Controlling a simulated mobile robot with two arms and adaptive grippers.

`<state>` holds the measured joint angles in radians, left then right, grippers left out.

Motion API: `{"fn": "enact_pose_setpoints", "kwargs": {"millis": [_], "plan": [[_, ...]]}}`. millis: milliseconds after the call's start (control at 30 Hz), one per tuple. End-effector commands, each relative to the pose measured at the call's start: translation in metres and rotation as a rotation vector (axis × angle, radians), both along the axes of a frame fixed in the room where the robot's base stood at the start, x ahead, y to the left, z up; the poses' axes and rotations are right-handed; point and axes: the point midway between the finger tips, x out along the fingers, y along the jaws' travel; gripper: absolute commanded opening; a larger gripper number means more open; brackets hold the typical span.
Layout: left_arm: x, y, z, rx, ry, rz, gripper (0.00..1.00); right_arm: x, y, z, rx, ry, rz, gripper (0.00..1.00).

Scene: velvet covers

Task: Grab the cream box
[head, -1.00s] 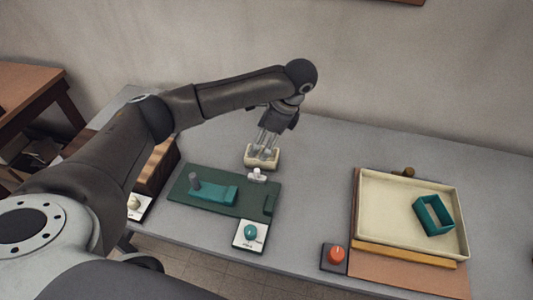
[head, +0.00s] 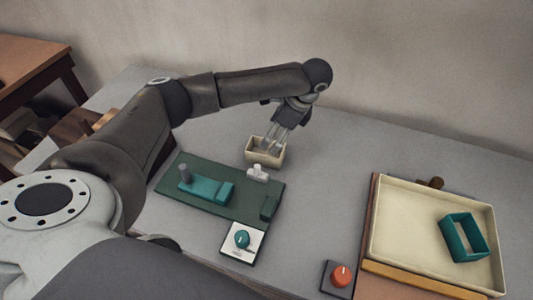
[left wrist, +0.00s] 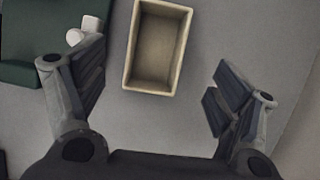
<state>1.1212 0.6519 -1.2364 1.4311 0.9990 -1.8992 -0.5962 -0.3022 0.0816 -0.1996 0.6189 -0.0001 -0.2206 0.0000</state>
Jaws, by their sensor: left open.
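The cream box (head: 258,155) is a small open-topped box on the grey table, just behind the green board. It also shows in the left wrist view (left wrist: 128,74), upright and empty, ahead of and between my fingers. My left gripper (head: 278,142) is open and empty at the box's right back side. In the left wrist view my left gripper (left wrist: 155,95) has its two fingers spread wide, with the box apart from both. My right gripper is not in view.
A green board (head: 235,207) holds a teal block (head: 207,190) and a white knob (head: 257,173). A large cream tray (head: 405,230) at right holds a teal frame (head: 463,237). A red knob (head: 340,276) stands in front. The table right of the box is clear.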

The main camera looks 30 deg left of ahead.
Motion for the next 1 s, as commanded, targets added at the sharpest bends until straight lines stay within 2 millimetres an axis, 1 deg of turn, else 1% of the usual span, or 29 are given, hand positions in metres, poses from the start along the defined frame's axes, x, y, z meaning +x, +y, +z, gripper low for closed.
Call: {"fn": "enact_pose_setpoints", "kwargs": {"millis": [33, 100, 267, 367, 500, 600, 700, 1000], "plan": [[-0.002, 0.004, -0.007, 0.002, 0.003, 0.002, 0.86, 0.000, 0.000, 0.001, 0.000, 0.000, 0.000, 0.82], [-0.002, 0.006, -0.014, 0.001, 0.001, 0.001, 0.86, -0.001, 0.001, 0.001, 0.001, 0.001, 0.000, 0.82], [-0.004, 0.010, -0.024, 0.001, 0.001, 0.000, 0.86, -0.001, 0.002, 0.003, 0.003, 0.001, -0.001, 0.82], [-0.008, 0.013, -0.036, 0.001, 0.002, 0.001, 0.86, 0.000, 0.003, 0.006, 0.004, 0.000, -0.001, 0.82], [-0.012, 0.020, -0.057, 0.003, 0.001, 0.002, 0.86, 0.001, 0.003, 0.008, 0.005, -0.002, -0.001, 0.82], [-0.012, 0.023, -0.066, 0.001, -0.001, 0.001, 0.86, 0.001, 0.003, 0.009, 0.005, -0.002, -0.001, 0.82], [-0.012, 0.024, -0.069, 0.002, -0.002, 0.000, 0.86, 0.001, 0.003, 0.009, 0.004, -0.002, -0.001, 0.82], [-0.012, 0.024, -0.069, 0.001, -0.001, 0.000, 0.86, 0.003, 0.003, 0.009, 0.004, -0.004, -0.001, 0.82]]}}
